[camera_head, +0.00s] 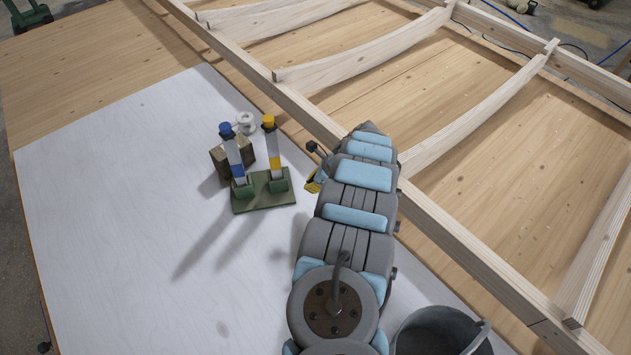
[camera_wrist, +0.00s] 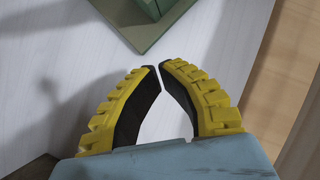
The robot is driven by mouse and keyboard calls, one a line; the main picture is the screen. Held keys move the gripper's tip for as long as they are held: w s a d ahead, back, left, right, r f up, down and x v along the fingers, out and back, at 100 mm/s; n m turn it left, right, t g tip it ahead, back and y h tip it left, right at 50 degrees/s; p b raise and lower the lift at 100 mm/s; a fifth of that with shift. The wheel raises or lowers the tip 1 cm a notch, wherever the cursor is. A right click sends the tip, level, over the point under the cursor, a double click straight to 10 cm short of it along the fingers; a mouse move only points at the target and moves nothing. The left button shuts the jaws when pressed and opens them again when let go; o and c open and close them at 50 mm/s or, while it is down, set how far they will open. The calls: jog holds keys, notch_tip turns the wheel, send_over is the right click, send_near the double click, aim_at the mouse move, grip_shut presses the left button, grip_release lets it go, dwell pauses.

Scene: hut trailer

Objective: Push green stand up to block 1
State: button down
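The green stand (camera_head: 263,192) lies on the white sheet, with two upright grey posts, one topped blue (camera_head: 226,130) and one topped yellow (camera_head: 268,122). A wooden block (camera_head: 219,160), which bears no number I can read, stands just behind the stand's left part. A post hides some of it, and I cannot tell whether stand and block touch. My gripper (camera_head: 314,183) is low, to the right of the stand and apart from it. In the wrist view my gripper (camera_wrist: 159,66) has its yellow fingertips nearly together, with nothing between them. The green stand's corner (camera_wrist: 142,42) shows beyond the tips.
A small white ring-shaped thing (camera_head: 245,122) stands behind the block. A timber frame (camera_head: 285,98) rises along the right, close to my arm. A grey bucket (camera_head: 440,330) is at the bottom right. The white sheet (camera_head: 110,220) is clear to the left and front.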

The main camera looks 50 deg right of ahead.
aim_at(286, 184)
jog(key=b+x, duration=0.1)
jog(key=x, duration=0.3)
jog(key=shift+w+f, duration=0.2)
jog(key=shift+f, duration=0.1)
jog(key=shift+w+a+r, duration=0.1)
jog(key=shift+w+a, duration=0.15)
jog(key=shift+w, duration=0.35)
jog(key=shift+w+a+r, duration=0.1)
jog(key=shift+w+a, duration=0.15)
jog(key=shift+w, duration=0.3)
jog(key=shift+w+a, duration=0.25)
jog(key=shift+w, duration=0.35)
jog(key=shift+f+b, duration=0.1)
jog(key=shift+b, duration=0.25)
jog(key=shift+w+a+f+b, duration=0.2)
jog(key=shift+w+b, duration=0.35)
jog(key=shift+b, duration=0.55)
jog(key=shift+w+a+r+b, duration=0.15)
jog(key=shift+w+b, duration=0.15)
jog(key=shift+w, duration=0.05)
jog(key=shift+w+a+r+b, duration=0.1)
jog(key=shift+w+a+b, duration=0.05)
jog(key=shift+w+b, duration=0.15)
jog(key=shift+s, duration=0.1)
